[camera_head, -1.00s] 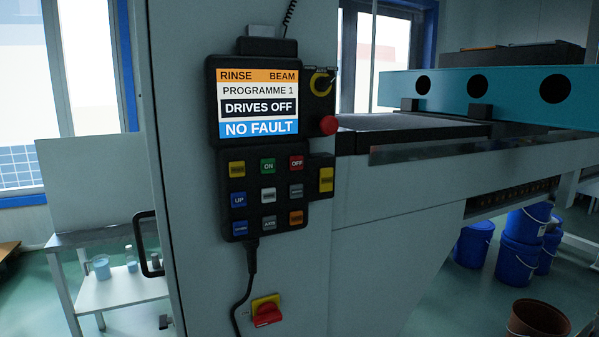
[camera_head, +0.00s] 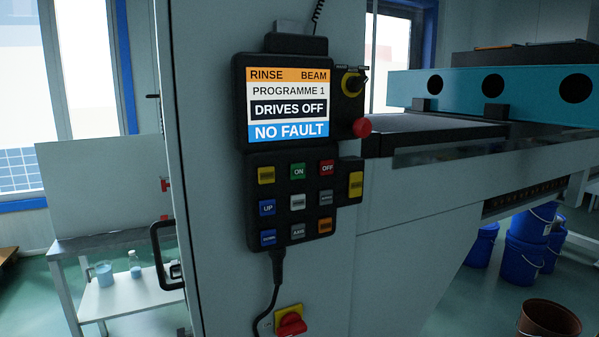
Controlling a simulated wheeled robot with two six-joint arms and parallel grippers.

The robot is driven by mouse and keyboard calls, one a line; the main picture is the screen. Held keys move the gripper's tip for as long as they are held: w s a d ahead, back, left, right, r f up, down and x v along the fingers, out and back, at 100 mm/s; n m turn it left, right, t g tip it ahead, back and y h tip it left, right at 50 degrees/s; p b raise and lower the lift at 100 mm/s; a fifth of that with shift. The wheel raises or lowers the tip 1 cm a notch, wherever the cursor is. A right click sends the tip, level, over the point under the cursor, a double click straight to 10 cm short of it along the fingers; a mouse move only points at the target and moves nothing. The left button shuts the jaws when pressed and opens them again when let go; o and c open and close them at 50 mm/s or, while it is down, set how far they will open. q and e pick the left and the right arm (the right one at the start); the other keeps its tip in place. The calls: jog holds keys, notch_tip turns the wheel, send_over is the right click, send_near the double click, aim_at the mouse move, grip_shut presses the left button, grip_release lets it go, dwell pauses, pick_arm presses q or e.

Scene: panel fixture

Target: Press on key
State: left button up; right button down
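The green ON key (camera_head: 298,171) is in the top row of the keypad (camera_head: 283,236), between a yellow key (camera_head: 266,175) and the red OFF key (camera_head: 327,168). The keypad hangs on the grey machine cabinet, below a screen (camera_head: 288,104). The screen reads RINSE BEAM, PROGRAMME 1, DRIVES OFF and NO FAULT. Nothing covers the ON key. Neither of my grippers shows in this view.
A red knob (camera_head: 362,127) and a yellow-ringed key switch (camera_head: 353,83) sit right of the screen. A red rotary switch (camera_head: 291,322) is below the keypad. A black door handle (camera_head: 168,258) sticks out at left. Blue buckets (camera_head: 520,262) stand at right.

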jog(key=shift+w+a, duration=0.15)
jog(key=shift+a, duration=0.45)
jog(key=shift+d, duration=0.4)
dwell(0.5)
